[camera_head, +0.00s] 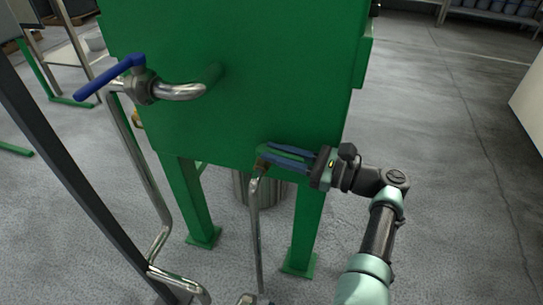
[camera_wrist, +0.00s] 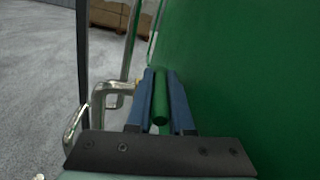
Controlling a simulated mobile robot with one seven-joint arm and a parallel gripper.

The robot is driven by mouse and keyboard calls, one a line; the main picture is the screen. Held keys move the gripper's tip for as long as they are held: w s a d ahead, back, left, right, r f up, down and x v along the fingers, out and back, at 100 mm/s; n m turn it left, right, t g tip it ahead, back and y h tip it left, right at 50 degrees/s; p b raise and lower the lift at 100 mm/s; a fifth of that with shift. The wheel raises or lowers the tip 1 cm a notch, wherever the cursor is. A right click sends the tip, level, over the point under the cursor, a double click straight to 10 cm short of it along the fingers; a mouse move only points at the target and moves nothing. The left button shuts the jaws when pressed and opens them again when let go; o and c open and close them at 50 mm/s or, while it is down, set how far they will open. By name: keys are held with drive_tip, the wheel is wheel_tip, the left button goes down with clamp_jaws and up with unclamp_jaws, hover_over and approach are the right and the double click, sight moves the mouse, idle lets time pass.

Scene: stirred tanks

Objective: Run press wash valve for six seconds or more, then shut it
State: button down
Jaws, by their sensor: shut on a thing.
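A small valve (camera_head: 259,168) with a green lever (camera_wrist: 161,105) sits on a thin steel pipe at the lower edge of the green machine body. My gripper (camera_head: 268,155) comes from the right in the head view, its two blue fingers closed on either side of the lever. The wrist view shows the lever lying lengthwise between the fingers. The lever runs roughly sideways along the machine front. No label is readable on the valve, and its outlet and any flow are not visible.
A second valve with a blue lever (camera_head: 110,78) stands on a thicker steel pipe at upper left. The green body (camera_head: 270,80) rises close behind my gripper, on green legs (camera_head: 305,235). A dark post (camera_head: 55,165) crosses the left. Open floor (camera_head: 450,150) lies to the right.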

drive_tip(key=shift+f, duration=0.1)
idle(0.3)
drive_tip(key=c, duration=0.8)
unclamp_jaws()
drive_tip(key=v, duration=1.3)
